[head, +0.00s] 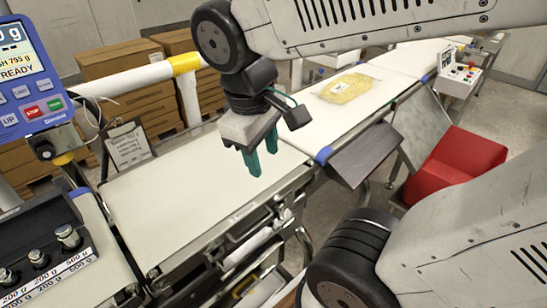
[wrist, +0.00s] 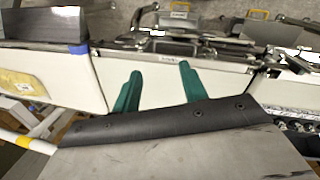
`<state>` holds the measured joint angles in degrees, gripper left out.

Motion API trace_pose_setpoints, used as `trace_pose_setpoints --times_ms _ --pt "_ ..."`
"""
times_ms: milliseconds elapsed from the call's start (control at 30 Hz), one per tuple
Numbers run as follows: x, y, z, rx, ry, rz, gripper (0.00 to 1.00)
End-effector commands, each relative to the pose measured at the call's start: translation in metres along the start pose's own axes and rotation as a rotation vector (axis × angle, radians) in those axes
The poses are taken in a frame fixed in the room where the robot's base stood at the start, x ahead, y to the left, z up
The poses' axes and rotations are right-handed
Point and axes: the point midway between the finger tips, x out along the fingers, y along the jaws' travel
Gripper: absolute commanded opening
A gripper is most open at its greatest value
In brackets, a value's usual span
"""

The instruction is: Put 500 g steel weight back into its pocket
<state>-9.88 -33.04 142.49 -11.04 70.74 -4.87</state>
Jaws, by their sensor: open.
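My gripper (head: 262,160) hangs over the white belt in the head view, its green fingers apart and nothing between them. The wrist view also shows the gripper (wrist: 160,71) open and empty above the belt. A black weight rack (head: 30,235) stands at the lower left, away from the gripper. A steel weight (head: 67,237) stands at the rack's right end, beside the 500 g label, and looks seated in the pocket there. Smaller weights (head: 38,258) stand to its left by 200 g labels. The rack also shows at the right edge of the wrist view, too small to read.
The near belt (head: 190,195) is bare. A bag of yellow product (head: 348,88) lies on the far belt. A blue indicator (head: 30,75) reading READY stands at the left. A white rail (head: 125,78), a red bin (head: 455,165) and a control box (head: 458,75) flank the belt.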

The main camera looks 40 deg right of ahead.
Motion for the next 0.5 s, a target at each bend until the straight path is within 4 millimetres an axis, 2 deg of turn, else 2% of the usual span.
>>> trace_pose_setpoints --times_ms 33,100,200,500 --pt "-0.001 0.001 0.013 0.097 0.032 -0.041 0.43" --pt "-0.002 -0.003 0.025 0.198 0.064 -0.09 0.43" --pt "-0.003 -0.007 0.034 0.29 0.094 -0.137 0.43" --pt "-0.003 -0.01 0.037 0.336 0.109 -0.162 0.43"
